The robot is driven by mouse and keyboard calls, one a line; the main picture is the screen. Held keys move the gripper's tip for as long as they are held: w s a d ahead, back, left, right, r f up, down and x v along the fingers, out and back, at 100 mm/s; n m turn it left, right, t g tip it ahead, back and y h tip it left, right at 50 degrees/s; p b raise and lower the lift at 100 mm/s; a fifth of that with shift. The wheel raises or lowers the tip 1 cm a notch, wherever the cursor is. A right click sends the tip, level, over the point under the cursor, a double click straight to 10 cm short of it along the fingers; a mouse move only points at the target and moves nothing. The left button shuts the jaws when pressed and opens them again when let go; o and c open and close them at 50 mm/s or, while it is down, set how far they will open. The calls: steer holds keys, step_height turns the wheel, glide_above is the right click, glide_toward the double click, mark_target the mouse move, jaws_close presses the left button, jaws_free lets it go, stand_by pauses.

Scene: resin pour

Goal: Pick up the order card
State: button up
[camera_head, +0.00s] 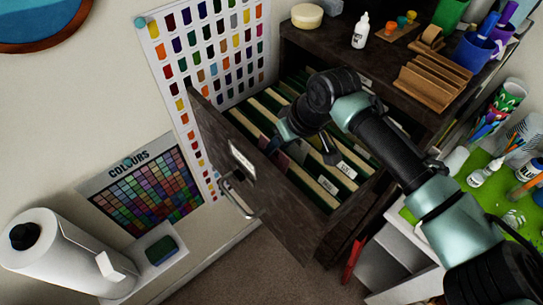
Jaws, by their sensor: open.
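My gripper (303,150) is open and reaches down into the pulled-out drawer (225,140), over its rows of files. The drawer holds dark green hanging folders with cream dividers and white labelled tabs (327,185). A small dark reddish piece (278,158) shows just below and left of my gripper, among the folders. I cannot tell whether it is the order card. My arm and gripper hide part of the drawer's middle and right, and nothing is clearly held between the fingers.
The drawer's front has a metal handle (238,192) and juts out over the floor. The dark cabinet top (345,60) holds a white bottle (361,30), a wooden rack (433,82) and cups. A green work surface with pots stands at right. A paper roll (65,255) is at lower left.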

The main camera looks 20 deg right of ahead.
jaws_close()
steer(key=shift+s+f, duration=0.1)
stand_by(1.2)
